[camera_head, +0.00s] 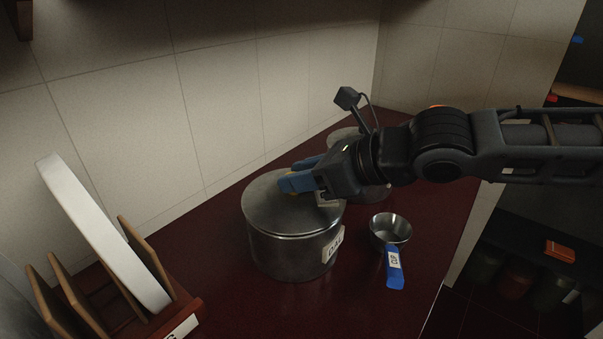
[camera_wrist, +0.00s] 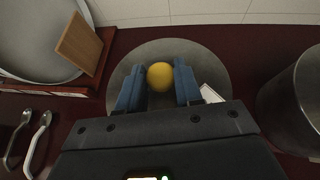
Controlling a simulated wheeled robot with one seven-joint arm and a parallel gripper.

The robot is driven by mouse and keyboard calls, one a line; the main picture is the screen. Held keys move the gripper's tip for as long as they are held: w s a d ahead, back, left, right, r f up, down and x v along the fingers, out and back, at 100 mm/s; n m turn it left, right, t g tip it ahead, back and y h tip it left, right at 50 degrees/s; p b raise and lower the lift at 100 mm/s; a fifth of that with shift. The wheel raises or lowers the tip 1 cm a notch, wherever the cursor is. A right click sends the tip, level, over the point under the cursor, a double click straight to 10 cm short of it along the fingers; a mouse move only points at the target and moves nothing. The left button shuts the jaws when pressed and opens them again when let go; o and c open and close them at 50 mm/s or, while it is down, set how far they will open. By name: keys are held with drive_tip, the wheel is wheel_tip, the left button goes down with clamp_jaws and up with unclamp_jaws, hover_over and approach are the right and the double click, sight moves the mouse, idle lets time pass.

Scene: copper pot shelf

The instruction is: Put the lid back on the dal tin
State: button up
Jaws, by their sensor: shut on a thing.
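The dal tin (camera_head: 285,250) is a wide steel tin with a DAL label, upright on the dark red counter. Its round grey lid (camera_head: 268,208) lies across the top of the tin, looking level and centred; I cannot tell whether a thin gap is left under it. My gripper (camera_head: 297,182) reaches in from the right over the lid. In the wrist view my gripper (camera_wrist: 159,78) has its blue fingers shut on the lid's yellow knob (camera_wrist: 160,76), with the lid (camera_wrist: 190,52) beneath. The fingers mostly hide the knob in the head view.
A small steel cup (camera_head: 389,230) with a blue labelled handle is to the tin's right. Another steel tin (camera_head: 372,191) stands behind, partly hidden by my arm. A wooden rack (camera_head: 150,262) holding a white disc (camera_head: 100,225) is at left. Spoons (camera_wrist: 40,140) show in the wrist view.

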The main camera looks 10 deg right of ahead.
drive_tip(key=shift+f, duration=0.25)
idle(0.5)
drive_tip(key=o, duration=1.2)
drive_tip(key=shift+c, duration=0.2)
drive_tip(key=shift+r+p, duration=2.7)
drive_tip(key=shift+r, duration=0.8)
